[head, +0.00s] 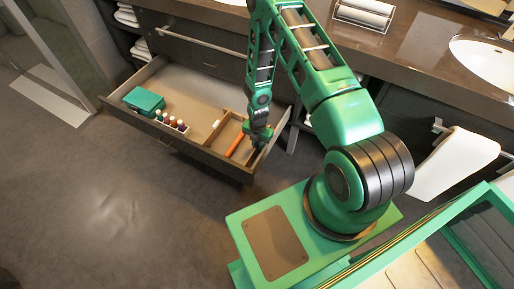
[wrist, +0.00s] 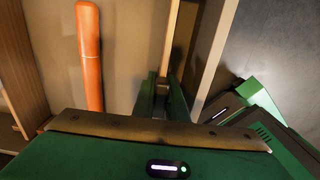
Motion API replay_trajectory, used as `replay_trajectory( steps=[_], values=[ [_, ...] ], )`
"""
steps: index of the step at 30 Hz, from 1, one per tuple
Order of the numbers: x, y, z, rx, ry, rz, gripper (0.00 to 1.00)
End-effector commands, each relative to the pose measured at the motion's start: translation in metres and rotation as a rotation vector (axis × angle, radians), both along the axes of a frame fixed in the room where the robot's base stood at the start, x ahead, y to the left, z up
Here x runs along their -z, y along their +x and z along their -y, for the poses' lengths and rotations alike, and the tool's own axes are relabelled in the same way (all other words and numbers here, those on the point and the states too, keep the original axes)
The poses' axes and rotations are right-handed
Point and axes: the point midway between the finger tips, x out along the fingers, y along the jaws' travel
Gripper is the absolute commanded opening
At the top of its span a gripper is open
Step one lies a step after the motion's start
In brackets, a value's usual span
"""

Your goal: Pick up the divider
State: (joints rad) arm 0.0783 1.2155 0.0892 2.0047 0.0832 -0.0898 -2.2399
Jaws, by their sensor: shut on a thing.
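The divider is a thin light wooden strip (wrist: 172,38) running away from my gripper in the wrist view. My gripper (wrist: 161,92) is shut on its near end, with one dark finger on each side. In the head view my gripper (head: 259,136) reaches down into the right end of the open drawer (head: 205,157), and it hides much of the divider there. I cannot tell whether the divider still touches the drawer floor.
An orange stick-like object (wrist: 90,55) lies left of the divider; it also shows in the head view (head: 236,144). The drawer's side wall (wrist: 213,50) is close on the right. A green box (head: 143,100) and several small bottles (head: 171,121) sit at the drawer's left.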

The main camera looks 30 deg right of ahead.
Motion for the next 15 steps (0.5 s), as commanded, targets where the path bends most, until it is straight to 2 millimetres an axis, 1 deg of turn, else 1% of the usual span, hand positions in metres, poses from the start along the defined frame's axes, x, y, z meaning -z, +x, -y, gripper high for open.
replay_trajectory(
  steps=[5, 8, 11, 15],
  values=[
    [-0.008, 0.001, 0.0, 0.0, 0.0, 0.001, 0.0],
    [-0.018, 0.001, 0.0, 0.0, -0.001, 0.002, 0.0],
    [-0.031, 0.001, 0.0, 0.0, 0.0, 0.003, 0.0],
    [-0.054, 0.001, 0.0, 0.0, 0.0, 0.003, 0.0]
  ],
)
